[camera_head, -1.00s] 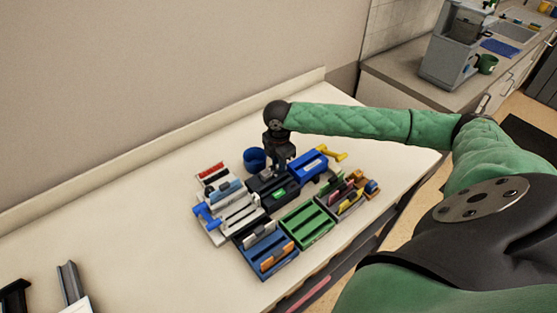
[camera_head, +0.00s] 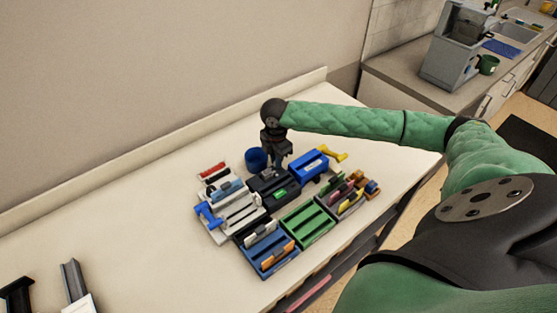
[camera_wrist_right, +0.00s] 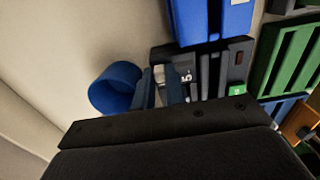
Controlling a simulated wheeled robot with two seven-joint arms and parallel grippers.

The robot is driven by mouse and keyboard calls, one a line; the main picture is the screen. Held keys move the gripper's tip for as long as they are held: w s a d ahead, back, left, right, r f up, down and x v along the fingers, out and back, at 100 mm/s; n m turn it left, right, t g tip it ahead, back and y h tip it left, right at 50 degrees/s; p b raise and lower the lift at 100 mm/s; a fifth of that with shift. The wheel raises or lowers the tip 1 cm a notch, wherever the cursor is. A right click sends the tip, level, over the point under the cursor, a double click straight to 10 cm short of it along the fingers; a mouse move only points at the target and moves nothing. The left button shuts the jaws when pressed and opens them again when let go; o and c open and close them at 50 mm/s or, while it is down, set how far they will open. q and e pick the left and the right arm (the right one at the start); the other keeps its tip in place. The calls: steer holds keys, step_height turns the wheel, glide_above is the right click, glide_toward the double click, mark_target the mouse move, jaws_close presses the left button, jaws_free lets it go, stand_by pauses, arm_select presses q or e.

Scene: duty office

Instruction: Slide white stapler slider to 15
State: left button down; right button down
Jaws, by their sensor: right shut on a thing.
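A white unit with a blue lever (camera_head: 236,211) stands on the counter at the left of a cluster of small devices. A black unit with a green label (camera_head: 270,184) stands to its right. My right gripper (camera_head: 276,164) points down at the far end of this black unit. In the right wrist view, the gripper's fingers (camera_wrist_right: 165,90) are at the edge of the black unit (camera_wrist_right: 238,62), beside a pale label with dark digits, of which a 5 is readable. The gripper is shut on a small part mostly hidden between the fingers. My left gripper is not in view.
A blue cup (camera_head: 255,159) stands close beside the right gripper. A blue unit with a yellow lever (camera_head: 309,164), a green slotted tray (camera_head: 308,223) and a blue tray (camera_head: 268,250) crowd around.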

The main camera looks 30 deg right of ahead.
steer(key=c, duration=1.8)
jaws_free()
steer(key=shift+w+r, duration=0.15)
steer(key=shift+r, duration=0.05)
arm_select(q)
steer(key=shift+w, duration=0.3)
arm_select(e)
steer(key=shift+o, duration=0.4)
steer(key=shift+w+f, duration=0.1)
